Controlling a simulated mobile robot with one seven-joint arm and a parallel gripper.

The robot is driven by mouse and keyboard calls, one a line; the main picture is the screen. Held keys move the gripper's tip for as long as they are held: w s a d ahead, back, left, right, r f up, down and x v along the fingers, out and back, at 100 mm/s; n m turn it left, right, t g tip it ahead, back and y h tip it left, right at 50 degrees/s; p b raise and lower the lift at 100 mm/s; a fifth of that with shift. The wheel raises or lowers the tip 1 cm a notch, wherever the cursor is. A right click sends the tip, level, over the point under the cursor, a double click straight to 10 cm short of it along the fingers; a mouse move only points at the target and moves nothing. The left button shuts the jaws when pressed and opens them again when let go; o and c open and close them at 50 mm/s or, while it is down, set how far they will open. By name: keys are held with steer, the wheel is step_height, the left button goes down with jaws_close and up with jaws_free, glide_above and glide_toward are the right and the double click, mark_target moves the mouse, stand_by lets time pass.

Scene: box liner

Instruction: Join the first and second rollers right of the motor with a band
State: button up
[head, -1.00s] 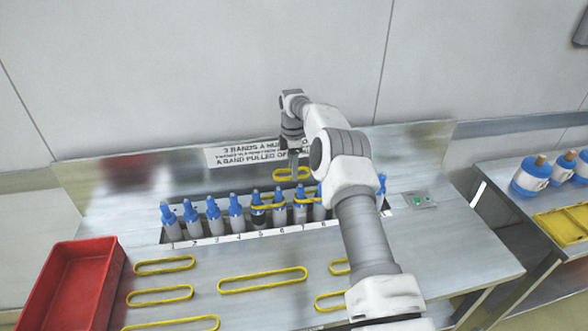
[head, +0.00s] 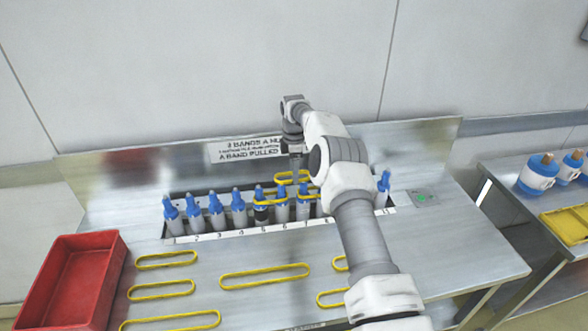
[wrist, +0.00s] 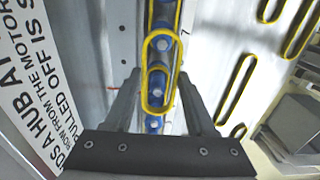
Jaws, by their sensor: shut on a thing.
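Blue-and-grey rollers stand in a numbered row in the table slot. The dark one at mark 5 (head: 261,215) looks like the motor. The first roller (head: 282,213) and second roller (head: 302,212) to its right stand at marks 6 and 7. My gripper (head: 294,165) is shut on a yellow band (head: 290,182), held over the tops of about these two rollers. In the wrist view this band (wrist: 146,80) lies between the fingers and frames blue roller tops. Another yellow band (head: 265,203) spans the motor and first roller. A further band (head: 311,198) shows at the second roller and beyond, partly behind my arm.
Several loose yellow bands, one long (head: 265,275), lie on the front of the table. A red bin (head: 75,280) stands at left. A sign (head: 245,150) is on the back panel. A green-lit button box (head: 423,197) is at right.

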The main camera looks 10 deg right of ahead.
steer(key=shift+f+b, duration=1.6)
steer(key=shift+f, duration=1.05)
steer(key=o, duration=1.4)
